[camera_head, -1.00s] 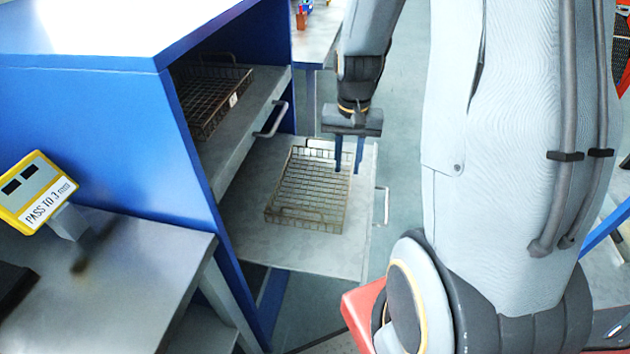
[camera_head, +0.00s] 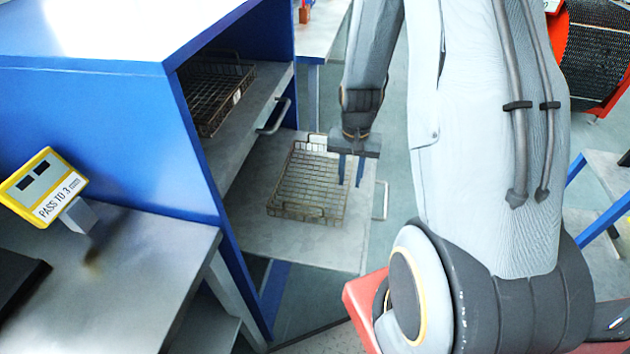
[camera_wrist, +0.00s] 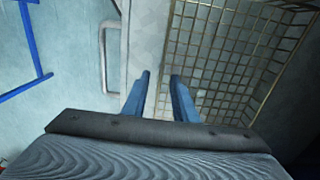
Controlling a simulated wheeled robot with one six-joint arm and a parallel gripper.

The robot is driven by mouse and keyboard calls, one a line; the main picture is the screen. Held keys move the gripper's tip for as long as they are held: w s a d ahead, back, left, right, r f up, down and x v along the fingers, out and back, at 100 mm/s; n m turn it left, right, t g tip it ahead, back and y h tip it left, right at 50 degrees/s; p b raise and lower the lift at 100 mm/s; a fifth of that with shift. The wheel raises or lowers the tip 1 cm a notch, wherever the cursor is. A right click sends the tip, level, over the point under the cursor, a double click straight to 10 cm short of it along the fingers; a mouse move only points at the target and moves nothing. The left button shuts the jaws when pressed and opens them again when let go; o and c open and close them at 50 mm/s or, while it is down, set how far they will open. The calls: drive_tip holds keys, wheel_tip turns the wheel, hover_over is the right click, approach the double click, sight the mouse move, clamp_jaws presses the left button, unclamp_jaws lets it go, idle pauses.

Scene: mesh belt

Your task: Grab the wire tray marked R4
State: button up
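A wire tray (camera_head: 308,184) lies on the lower, pulled-out shelf (camera_head: 285,242) in the head view. Its mesh also shows at the right of the wrist view (camera_wrist: 235,45). A second wire tray (camera_head: 213,97) with a small white tag sits on the upper shelf inside the blue cabinet. No R4 mark is readable on either tray. My gripper (camera_head: 350,171) points down at the right side of the lower tray. In the wrist view its two blue fingers (camera_wrist: 161,78) are apart with nothing between them, next to the tray's edge.
The blue cabinet (camera_head: 100,110) encloses the upper shelf. Handles stick out from the upper shelf (camera_head: 272,117) and the lower shelf (camera_head: 382,200). A grey bench with a yellow sign (camera_head: 42,187) stands at the left. Open floor lies right of the lower shelf.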

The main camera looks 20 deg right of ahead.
drive_tip(key=shift+f, duration=0.1)
clamp_jaws()
drive_tip(key=shift+r, duration=0.2)
